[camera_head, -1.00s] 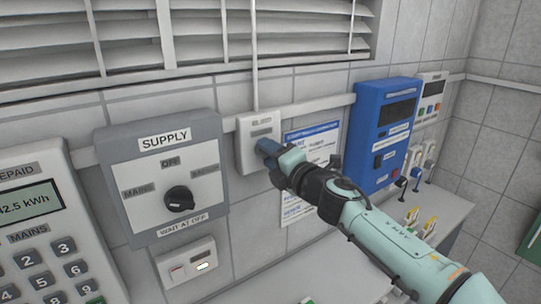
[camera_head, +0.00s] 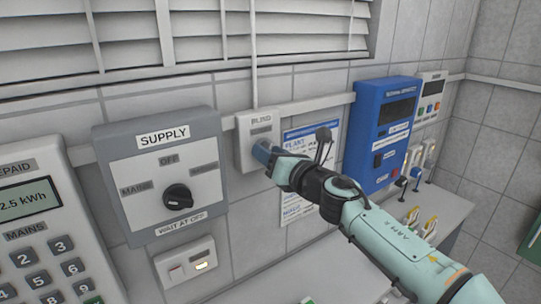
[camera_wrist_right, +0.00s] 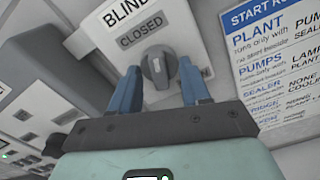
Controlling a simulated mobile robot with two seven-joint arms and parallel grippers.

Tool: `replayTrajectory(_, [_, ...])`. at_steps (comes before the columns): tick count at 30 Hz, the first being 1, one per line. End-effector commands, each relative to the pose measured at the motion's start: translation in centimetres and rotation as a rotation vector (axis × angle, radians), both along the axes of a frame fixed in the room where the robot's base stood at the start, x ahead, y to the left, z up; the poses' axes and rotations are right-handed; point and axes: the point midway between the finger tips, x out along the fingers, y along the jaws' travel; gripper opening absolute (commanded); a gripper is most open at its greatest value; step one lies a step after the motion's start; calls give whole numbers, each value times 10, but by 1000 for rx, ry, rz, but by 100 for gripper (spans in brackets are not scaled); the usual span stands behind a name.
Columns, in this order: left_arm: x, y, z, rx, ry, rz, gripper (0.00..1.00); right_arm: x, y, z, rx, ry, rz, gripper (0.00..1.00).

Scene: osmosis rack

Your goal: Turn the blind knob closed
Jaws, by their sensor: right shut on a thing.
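The blind box (camera_head: 243,150) is a white wall plate under the window, with the word BLIND on it. In the right wrist view its small grey label (camera_wrist_right: 139,29) reads CLOSED, above the dark round blind knob (camera_wrist_right: 158,68). My right gripper (camera_head: 262,152) reaches the box from the right and covers the knob in the head view. In the right wrist view its blue fingers (camera_wrist_right: 159,85) stand on either side of the knob, shut on it. The window blind (camera_head: 200,40) hangs above, its slats tilted. My left gripper is not in view.
The supply panel (camera_head: 125,200) with a black rotary knob is to the left, above a small switch plate (camera_head: 187,262). A prepaid meter (camera_head: 45,235) is at far left. An instruction sheet (camera_head: 297,205) and a blue unit (camera_head: 375,135) are to the right.

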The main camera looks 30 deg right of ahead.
Motion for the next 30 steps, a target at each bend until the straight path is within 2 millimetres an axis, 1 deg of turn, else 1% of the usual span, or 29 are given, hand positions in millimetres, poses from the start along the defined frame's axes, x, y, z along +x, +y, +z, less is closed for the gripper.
replayTrajectory(6, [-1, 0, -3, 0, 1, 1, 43, 0, -1, -1, -164, -13, 0, 16])
replayTrajectory(15, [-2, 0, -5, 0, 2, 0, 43, 0, -1, 0, -304, -24, 0, 16])
replayTrajectory(22, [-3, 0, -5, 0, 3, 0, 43, 0, -1, 0, -343, -27, 0, 16])
replayTrajectory(30, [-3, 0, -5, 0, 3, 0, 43, 0, -1, 0, -348, -27, 0, 16])
